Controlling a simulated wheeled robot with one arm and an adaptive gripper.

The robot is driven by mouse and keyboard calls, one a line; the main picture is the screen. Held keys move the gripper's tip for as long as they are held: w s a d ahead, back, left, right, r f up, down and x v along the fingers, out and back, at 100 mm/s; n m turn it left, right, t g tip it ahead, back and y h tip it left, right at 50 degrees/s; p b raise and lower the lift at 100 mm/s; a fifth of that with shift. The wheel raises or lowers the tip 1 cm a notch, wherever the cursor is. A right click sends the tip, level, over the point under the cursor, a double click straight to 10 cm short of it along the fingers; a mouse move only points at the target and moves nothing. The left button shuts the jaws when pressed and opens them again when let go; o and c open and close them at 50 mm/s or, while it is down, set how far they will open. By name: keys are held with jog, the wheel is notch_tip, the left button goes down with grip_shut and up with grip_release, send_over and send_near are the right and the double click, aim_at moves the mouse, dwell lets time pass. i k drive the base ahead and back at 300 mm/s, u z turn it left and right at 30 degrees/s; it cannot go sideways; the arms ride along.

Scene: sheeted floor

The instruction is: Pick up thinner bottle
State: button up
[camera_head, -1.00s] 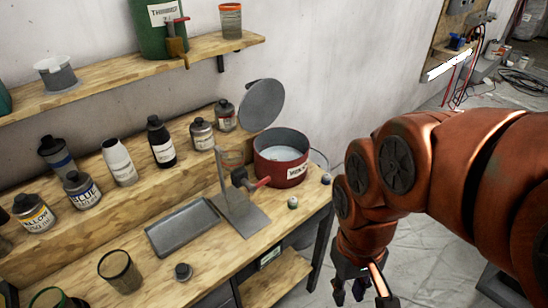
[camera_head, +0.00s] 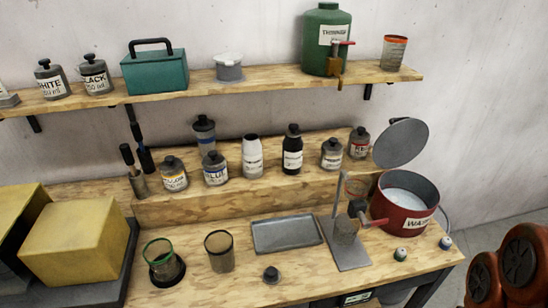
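A large green container (camera_head: 327,42) stands upright on the upper shelf, right of its middle. My gripper is out of view. Only orange-red links of my arm show at the lower right edge, apart from the bench.
The wooden shelf (camera_head: 270,83) also holds a teal box (camera_head: 155,70) and an orange-rimmed cup (camera_head: 393,53). On the bench are a red waste pot (camera_head: 402,208) with its lid raised, a metal stand (camera_head: 347,252), a grey tray (camera_head: 286,235) and mesh cups (camera_head: 220,252). Yellow blocks fill the left.

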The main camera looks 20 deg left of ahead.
aim_at(251, 147)
jog(key=u, duration=4.45)
jog(key=k, duration=1.4)
jog(key=z, duration=0.55)
